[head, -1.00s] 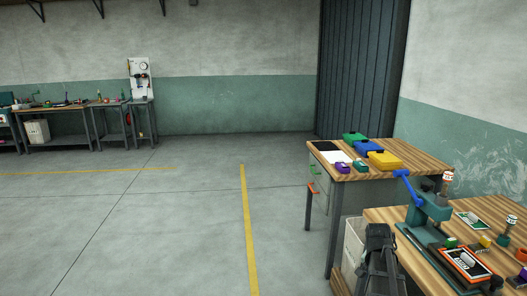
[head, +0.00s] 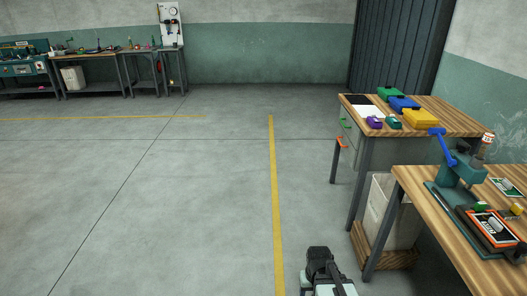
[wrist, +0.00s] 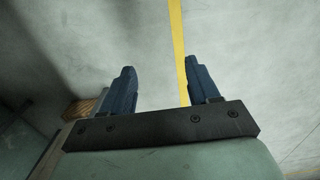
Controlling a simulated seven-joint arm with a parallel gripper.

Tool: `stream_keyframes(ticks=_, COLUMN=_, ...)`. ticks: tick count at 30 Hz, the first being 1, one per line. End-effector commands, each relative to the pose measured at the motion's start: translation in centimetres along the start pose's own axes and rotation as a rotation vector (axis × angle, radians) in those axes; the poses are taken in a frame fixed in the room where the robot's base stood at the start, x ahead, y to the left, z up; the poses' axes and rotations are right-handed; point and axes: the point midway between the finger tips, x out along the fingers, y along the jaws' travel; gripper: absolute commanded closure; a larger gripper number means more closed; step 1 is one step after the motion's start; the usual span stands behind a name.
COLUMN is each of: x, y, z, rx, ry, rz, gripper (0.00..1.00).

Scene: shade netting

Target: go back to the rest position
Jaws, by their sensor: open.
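My gripper (wrist: 158,82) shows in the wrist view with its two dark blue fingers apart and nothing between them. Behind the fingers is bare grey floor with a yellow line. In the head view part of my arm shows at the bottom, left of the near workbench and over the floor. The fingers cannot be made out in the head view.
The near wooden workbench (head: 445,232) at right carries a teal press (head: 459,169) with a blue lever. A second bench (head: 455,117) behind holds green, blue and yellow boxes. A pale bin (head: 393,212) stands under the benches. The floor (head: 170,210) at left is clear.

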Motion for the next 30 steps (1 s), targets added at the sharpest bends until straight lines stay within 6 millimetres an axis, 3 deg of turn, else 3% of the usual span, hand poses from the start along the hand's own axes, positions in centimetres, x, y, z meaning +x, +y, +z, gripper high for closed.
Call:
stream_keyframes(ticks=11, x=6.6, y=0.1, z=6.2, rx=0.005, ry=-0.147, rz=0.0, gripper=0.4)
stream_keyframes(ticks=21, x=13.1, y=0.1, z=14.5, rx=0.007, ry=-0.318, rz=0.0, gripper=0.4)
stream_keyframes(ticks=30, x=17.4, y=0.1, z=22.5, rx=0.008, ry=-0.466, rz=-0.001, gripper=0.4)
